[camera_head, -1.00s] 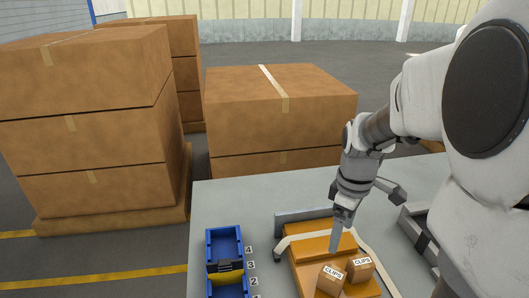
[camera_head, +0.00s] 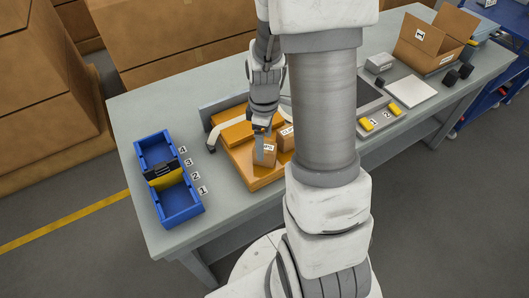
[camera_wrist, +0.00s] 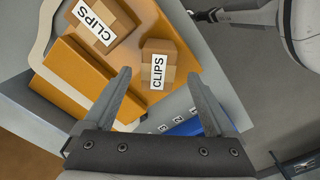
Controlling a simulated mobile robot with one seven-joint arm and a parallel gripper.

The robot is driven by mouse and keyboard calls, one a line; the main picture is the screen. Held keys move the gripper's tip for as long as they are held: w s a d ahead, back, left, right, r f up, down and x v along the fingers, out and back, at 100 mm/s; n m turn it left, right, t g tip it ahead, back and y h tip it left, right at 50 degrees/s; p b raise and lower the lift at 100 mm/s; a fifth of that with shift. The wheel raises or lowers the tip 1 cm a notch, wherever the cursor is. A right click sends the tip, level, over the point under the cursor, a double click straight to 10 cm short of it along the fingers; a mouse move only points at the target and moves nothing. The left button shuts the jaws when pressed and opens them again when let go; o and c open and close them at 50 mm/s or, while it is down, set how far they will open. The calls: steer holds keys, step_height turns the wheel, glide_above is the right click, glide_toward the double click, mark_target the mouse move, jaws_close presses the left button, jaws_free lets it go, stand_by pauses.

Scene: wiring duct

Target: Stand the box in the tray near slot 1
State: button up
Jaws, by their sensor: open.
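Two small brown cardboard boxes labelled CLIPS sit on the orange stepped stand: the nearer one (camera_head: 265,154) and one just behind it (camera_head: 287,139). My gripper (camera_head: 262,130) is just above the nearer box. In the wrist view my open gripper (camera_wrist: 160,77) has one box (camera_wrist: 158,52) ahead, between its fingertips; contact cannot be told. The other box (camera_wrist: 103,22) lies beyond to the left. The blue tray (camera_head: 183,217) lies left of the stand, with marks 1 to 4 along its right side; 1 is nearest me. The tray also shows in the wrist view (camera_wrist: 187,127).
A black and yellow piece (camera_head: 166,178) crosses the tray near its middle. The orange stand (camera_head: 238,132) has a grey plate and pale curved strips around it. My arm hides the bench right of the boxes. An open carton (camera_head: 437,40) stands at the far right.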

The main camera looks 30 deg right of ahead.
mark_target(265, 146)
steer(key=shift+w+d+f, duration=0.1)
steer(key=shift+f, duration=2.25)
steer(key=shift+c, duration=0.2)
jaws_close()
